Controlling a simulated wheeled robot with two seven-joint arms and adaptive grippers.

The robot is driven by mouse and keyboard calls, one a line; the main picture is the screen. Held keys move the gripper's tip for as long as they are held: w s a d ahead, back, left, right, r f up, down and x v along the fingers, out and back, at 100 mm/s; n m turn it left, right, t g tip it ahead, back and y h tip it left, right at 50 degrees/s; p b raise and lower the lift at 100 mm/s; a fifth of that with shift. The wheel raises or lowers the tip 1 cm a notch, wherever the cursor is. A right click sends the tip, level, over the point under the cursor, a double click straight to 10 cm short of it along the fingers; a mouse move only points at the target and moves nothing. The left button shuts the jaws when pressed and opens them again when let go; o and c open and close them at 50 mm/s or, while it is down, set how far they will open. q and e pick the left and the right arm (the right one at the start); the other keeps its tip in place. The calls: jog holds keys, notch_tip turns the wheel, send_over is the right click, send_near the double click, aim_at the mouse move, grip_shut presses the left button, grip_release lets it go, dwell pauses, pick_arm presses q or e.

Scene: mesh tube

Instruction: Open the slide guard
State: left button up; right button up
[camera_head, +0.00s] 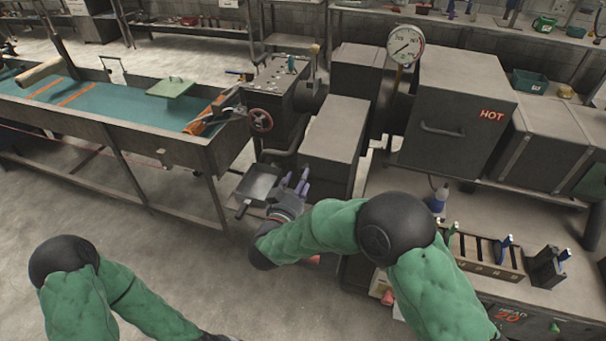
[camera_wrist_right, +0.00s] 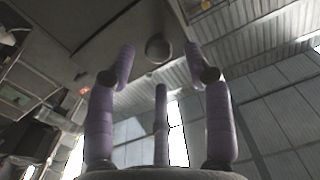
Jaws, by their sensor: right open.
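My right gripper (camera_head: 297,180) has purple fingers and is in front of the low grey machine housing (camera_head: 335,140), just right of a grey square pan-like part (camera_head: 262,186). In the right wrist view the gripper (camera_wrist_right: 158,75) is open and its fingers are spread. A round grey knob (camera_wrist_right: 158,47) on a dark flat surface (camera_wrist_right: 115,45) shows beyond and between the fingertips. Nothing is held. I cannot tell for sure which part is the slide guard. My left arm enters at the lower left; its gripper is out of view.
A long bench with a teal bed (camera_head: 110,115) stands at the left, with a red handwheel (camera_head: 261,120) at its right end. A dark box marked HOT (camera_head: 455,115) and a gauge (camera_head: 405,45) are at the right. A slotted rack (camera_head: 485,255) is lower right. The floor between is clear.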

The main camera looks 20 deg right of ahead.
jog(key=x, duration=0.3)
jog(key=shift+w+d, duration=0.15)
grip_shut()
